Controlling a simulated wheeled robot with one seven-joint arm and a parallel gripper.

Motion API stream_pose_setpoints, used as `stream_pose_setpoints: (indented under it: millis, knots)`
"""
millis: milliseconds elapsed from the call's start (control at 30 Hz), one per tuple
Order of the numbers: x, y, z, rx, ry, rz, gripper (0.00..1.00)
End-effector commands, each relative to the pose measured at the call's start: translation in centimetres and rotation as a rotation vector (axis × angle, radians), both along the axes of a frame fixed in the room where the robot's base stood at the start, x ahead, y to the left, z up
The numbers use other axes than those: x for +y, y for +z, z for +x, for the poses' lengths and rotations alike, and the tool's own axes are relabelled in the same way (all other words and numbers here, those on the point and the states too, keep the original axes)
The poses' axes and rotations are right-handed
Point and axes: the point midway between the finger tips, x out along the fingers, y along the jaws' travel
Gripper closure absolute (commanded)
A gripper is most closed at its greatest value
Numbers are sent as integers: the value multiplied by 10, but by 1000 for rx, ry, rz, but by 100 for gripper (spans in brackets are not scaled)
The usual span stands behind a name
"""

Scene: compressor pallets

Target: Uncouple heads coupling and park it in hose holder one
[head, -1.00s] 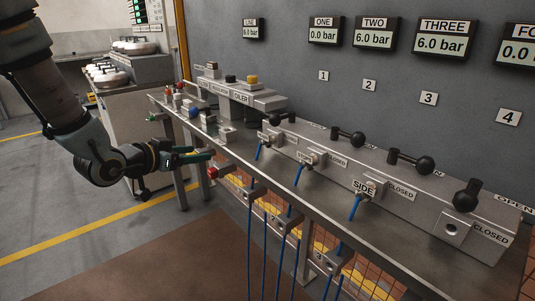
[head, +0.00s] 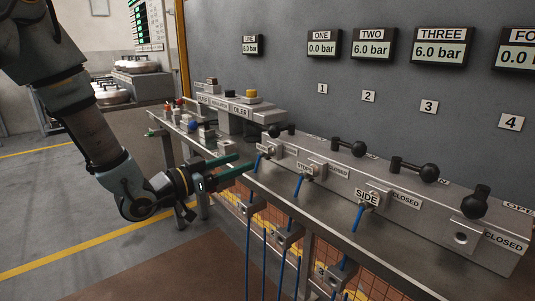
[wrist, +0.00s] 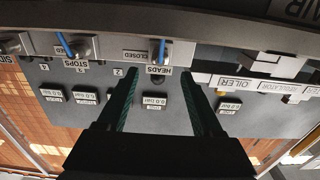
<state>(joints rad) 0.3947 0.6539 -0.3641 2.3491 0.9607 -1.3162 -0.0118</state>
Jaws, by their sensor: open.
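The heads coupling (head: 263,150) sits in the first outlet of the grey manifold (head: 400,191), with a blue hose hanging from it. In the wrist view the coupling (wrist: 157,52) and its HEADS tag (wrist: 158,70) appear upside down, just beyond and between the fingertips. My gripper (head: 247,162) is open and empty, its green fingers pointing at the coupling from the left, apart from it as far as I can tell. Metal hose brackets (head: 287,237) hang below the bench's front edge; I cannot read which is holder one.
STOPS (head: 305,171) and SIDE (head: 367,199) couplings sit in neighbouring outlets; the fourth outlet (head: 461,238) is empty. Black valve levers (head: 347,142) stand above. Gauge ONE (head: 323,43) reads 0.0 bar; TWO and THREE read 6.0. The oiler unit (head: 240,103) stands behind the fingers. Blue hoses hang in front.

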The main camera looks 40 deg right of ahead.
Motion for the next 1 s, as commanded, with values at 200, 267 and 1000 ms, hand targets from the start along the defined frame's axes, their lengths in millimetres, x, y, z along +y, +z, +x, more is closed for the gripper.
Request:
stream_pose_setpoints:
  millis: [200, 267, 1000]
  knots:
    - [-30, 1, -2, -1, -2, -1, 32]
    - [-39, 1, -3, 0, -2, -1, 32]
    - [-79, 2, -5, 0, 1, 1, 32]
